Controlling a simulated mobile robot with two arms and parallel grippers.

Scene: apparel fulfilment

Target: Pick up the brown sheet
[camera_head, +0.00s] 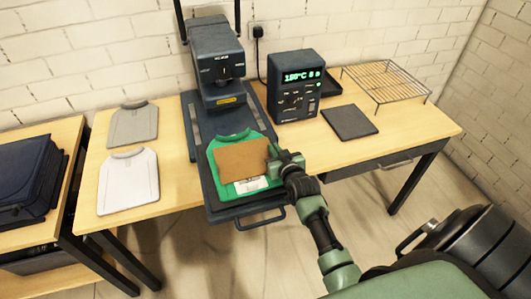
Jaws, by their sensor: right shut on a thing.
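The brown sheet (242,160) lies flat over the middle of a green shirt (229,143) on the heat press's lower plate. A white printed piece (252,185) shows below the sheet's lower edge. My right gripper (277,165) is shut on the sheet's right edge. I cannot tell whether the sheet is lifted off the shirt. My left gripper is not in view.
The press (214,62) stands behind the shirt, with a control box (297,88) to its right. A dark pad (349,122) and wire rack (386,82) lie further right. A grey shirt (133,124) and white shirt (128,182) lie left.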

